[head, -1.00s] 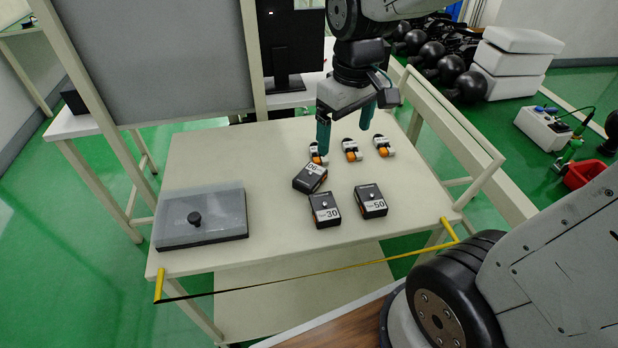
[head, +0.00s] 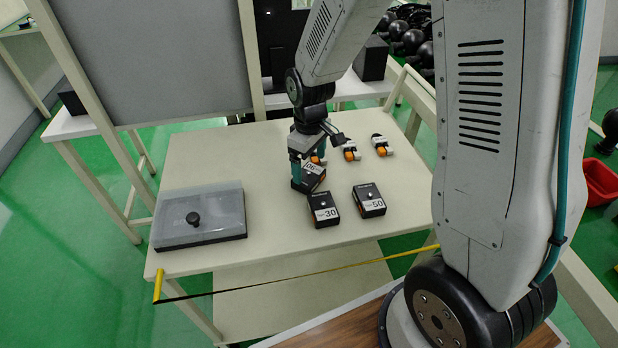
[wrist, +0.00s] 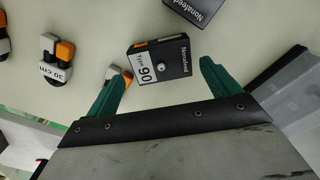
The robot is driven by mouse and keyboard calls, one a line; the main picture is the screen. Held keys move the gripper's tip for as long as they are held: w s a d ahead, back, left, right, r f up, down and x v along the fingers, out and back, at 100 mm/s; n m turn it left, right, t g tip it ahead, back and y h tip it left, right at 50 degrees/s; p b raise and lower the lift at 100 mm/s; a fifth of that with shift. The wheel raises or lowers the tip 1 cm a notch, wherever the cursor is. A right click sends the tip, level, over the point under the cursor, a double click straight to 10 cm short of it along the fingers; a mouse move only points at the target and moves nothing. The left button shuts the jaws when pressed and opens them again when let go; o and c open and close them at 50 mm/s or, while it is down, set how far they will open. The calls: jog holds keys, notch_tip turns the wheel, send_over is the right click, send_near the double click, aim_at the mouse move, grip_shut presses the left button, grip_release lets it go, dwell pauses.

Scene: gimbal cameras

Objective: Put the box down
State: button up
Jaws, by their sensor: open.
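A small black box with a white label reading "Type 90" and an orange edge (head: 310,179) is at the middle of the pale table (head: 215,150), turned at an angle to the other boxes. It also shows in the wrist view (wrist: 166,66). My gripper (head: 308,165) is open and pointing down over this box, with green fingers. In the wrist view my gripper (wrist: 166,78) has one finger on each side of the box, with visible gaps, and no grip is seen. Part of the box is hidden behind the fingers in the head view.
Black boxes labelled 30 (head: 324,209) and 50 (head: 369,199) stand close in front. Small orange-and-white pieces (head: 350,150) sit behind. A clear-lidded case (head: 200,232) is at the left. A yellow-black strap (head: 290,277) crosses the front edge. The table's right side is mostly clear.

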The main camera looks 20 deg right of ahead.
aim_at(308, 174)
notch_tip(308, 174, down, 4)
jog(key=shift+a+r, duration=0.1)
jog(key=shift+r, duration=0.1)
jog(key=c, duration=0.9)
jog(key=shift+r, duration=0.15)
